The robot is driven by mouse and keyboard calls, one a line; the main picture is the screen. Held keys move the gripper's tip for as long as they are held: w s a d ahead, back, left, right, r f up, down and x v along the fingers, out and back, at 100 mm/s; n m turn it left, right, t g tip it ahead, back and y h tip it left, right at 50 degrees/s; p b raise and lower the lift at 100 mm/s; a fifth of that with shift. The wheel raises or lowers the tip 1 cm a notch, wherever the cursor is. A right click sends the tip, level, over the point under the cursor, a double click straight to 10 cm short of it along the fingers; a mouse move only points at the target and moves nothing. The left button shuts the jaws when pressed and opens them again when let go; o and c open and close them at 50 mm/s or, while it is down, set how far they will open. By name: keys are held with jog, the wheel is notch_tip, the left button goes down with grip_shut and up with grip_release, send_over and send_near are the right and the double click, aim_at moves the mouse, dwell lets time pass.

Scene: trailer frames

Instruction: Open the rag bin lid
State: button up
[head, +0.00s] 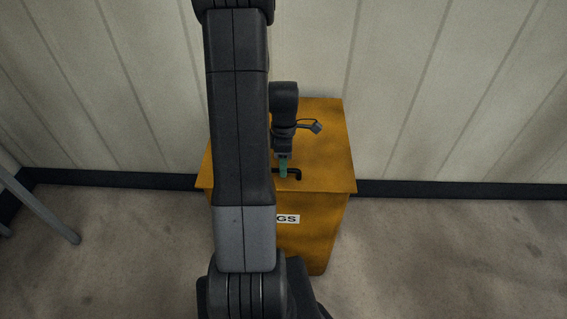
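The rag bin (310,245) is a yellow-orange box against the wall, with a white label on its front of which the letters "GS" show. Its lid (328,135) lies flat and looks closed. A dark handle (296,175) sits near the lid's front edge. My gripper (283,174) points down at the handle, its greenish fingertips at or just over it. I cannot tell whether the fingers touch or grip the handle. My arm hides the left part of the bin, the lid and the label.
A pale panelled wall (440,90) with a dark skirting board (440,189) stands right behind the bin. A grey metal leg (42,208) of some furniture is at the far left. The floor (450,255) to the right of the bin is clear.

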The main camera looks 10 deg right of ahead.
jog(key=shift+c, duration=0.3)
grip_shut()
